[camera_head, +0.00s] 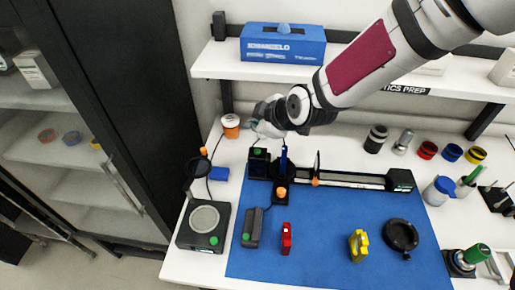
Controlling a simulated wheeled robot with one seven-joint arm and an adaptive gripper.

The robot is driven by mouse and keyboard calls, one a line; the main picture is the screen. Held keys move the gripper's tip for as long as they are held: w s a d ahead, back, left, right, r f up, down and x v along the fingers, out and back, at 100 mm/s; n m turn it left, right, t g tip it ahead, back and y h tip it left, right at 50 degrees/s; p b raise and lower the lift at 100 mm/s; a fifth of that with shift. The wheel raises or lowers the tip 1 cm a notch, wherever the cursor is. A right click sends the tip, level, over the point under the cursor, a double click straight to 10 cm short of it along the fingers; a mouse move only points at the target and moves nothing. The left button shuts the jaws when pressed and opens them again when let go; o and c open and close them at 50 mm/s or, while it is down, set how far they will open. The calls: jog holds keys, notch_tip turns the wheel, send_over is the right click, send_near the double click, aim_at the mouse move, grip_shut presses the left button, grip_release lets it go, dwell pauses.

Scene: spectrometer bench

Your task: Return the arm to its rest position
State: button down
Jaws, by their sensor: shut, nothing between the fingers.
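My arm (358,66) reaches in from the upper right, white with a dark red panel. My gripper (262,124) is at its end, over the back left of the bench, near an orange, white-topped jar (231,126). It looks shut, with nothing seen in it; the fingertips are small and partly blurred against the bench. It is above and behind the black rail device (340,178) on the blue mat (325,235). I cannot tell whether it touches anything.
A shelf (220,66) with a blue box (283,43) runs behind the arm. A black-framed cabinet (125,100) stands left. A round-plated device (204,222), red clip (286,238), yellow clip (358,245) and black ring (400,236) lie in front. Several small containers stand right.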

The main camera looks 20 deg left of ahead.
jog(key=s+d+r+m+h, duration=0.1)
jog(key=d+r+m+h, duration=0.2)
jog(key=d, duration=0.5)
jog(key=s+d+r+m+t+h, duration=0.1)
jog(key=d+r+m, duration=0.2)
jog(key=d+r, duration=0.3)
jog(key=s+d+r+m+h, duration=0.1)
jog(key=d+r+m+h, duration=0.15)
jog(key=d, duration=0.65)
jog(key=s+d+r+m, duration=0.3)
jog(key=s+d+m, duration=0.2)
jog(key=s+d, duration=0.2)
jog(key=s+d+r+m+h, duration=0.1)
jog(key=s+d+r+m, duration=0.3)
jog(key=s+d+m, duration=0.2)
jog(key=s+d, duration=0.2)
jog(key=s, duration=0.2)
jog(key=shift+s+g, duration=0.25)
jog(key=shift+g, duration=0.05)
